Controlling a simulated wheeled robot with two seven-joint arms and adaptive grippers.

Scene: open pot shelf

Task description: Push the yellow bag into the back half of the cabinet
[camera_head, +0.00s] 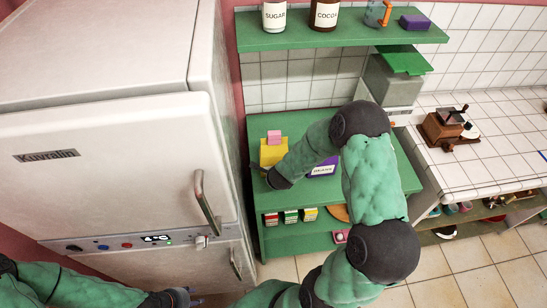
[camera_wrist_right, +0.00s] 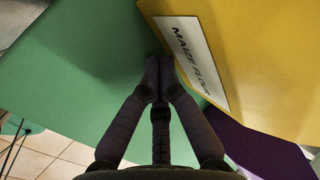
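The yellow bag (camera_head: 270,154) stands on the green shelf at the left end, with a pink block on top. In the right wrist view the yellow bag (camera_wrist_right: 245,60) is large and close, with a "MAIZE FLOUR" label. My right gripper (camera_wrist_right: 160,68) has its fingertips together with nothing between them. The tips are right beside the bag's label edge; I cannot tell if they touch it. In the head view my right gripper (camera_head: 260,170) is at the bag's front lower left. My left gripper (camera_head: 186,296) is low, in front of the fridge, away from the bag.
A purple bag (camera_head: 323,168) stands right of the yellow one, partly behind my right arm. The green shelf (camera_head: 295,124) has clear room behind the yellow bag. Small boxes (camera_head: 290,215) sit on the shelf below. The fridge (camera_head: 110,150) is close on the left.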

